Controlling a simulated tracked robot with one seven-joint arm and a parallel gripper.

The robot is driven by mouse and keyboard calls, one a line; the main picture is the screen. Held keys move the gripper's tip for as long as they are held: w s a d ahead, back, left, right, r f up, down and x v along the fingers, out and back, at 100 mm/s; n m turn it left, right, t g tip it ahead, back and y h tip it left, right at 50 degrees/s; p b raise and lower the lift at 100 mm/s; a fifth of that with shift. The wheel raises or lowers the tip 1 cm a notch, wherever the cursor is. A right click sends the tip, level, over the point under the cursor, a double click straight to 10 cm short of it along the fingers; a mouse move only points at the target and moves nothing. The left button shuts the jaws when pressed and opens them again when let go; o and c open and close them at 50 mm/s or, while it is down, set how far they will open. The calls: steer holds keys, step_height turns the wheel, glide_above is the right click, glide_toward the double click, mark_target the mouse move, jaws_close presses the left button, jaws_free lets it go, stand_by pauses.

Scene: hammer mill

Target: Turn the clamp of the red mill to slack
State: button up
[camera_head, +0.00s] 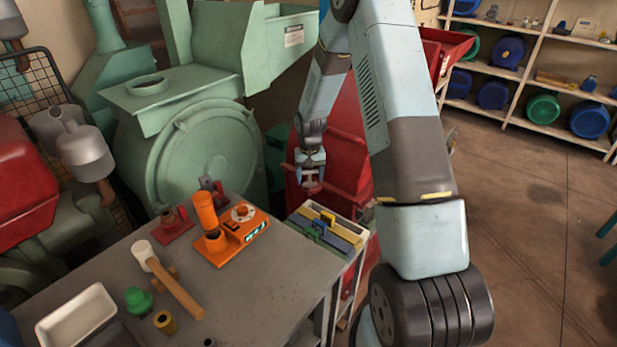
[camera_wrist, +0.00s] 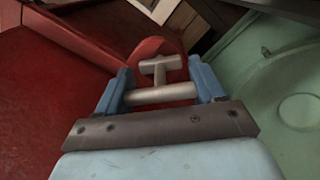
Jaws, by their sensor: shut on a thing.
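The red mill (camera_head: 348,135) stands behind the table, partly hidden by my own arm. Its red surface also fills the left of the wrist view (camera_wrist: 40,110). The clamp (camera_wrist: 160,93) shows in the wrist view as a pale metal T-shaped handle with a thick crossbar, in front of a rounded red lug (camera_wrist: 150,48). My gripper (camera_head: 311,180) is at the front of the red mill. In the wrist view its two blue fingers stand at the two ends of the crossbar, and it is shut on the clamp. The clamp's thread is hidden.
A tray of coloured blocks (camera_head: 338,236) stands just below my gripper. A grey table (camera_head: 235,290) holds an orange device (camera_head: 228,235), a mallet (camera_head: 172,280) and a white tray (camera_head: 75,318). A green mill (camera_head: 200,150) is at left. Open floor lies right.

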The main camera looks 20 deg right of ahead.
steer(key=n, duration=0.5)
steer(key=shift+n, duration=1.7)
steer(key=o, duration=1)
steer(key=shift+o, duration=0.2)
step_height(320, 180, up, 6)
steer(key=shift+w+r, duration=0.1)
steer(key=shift+r, duration=0.85)
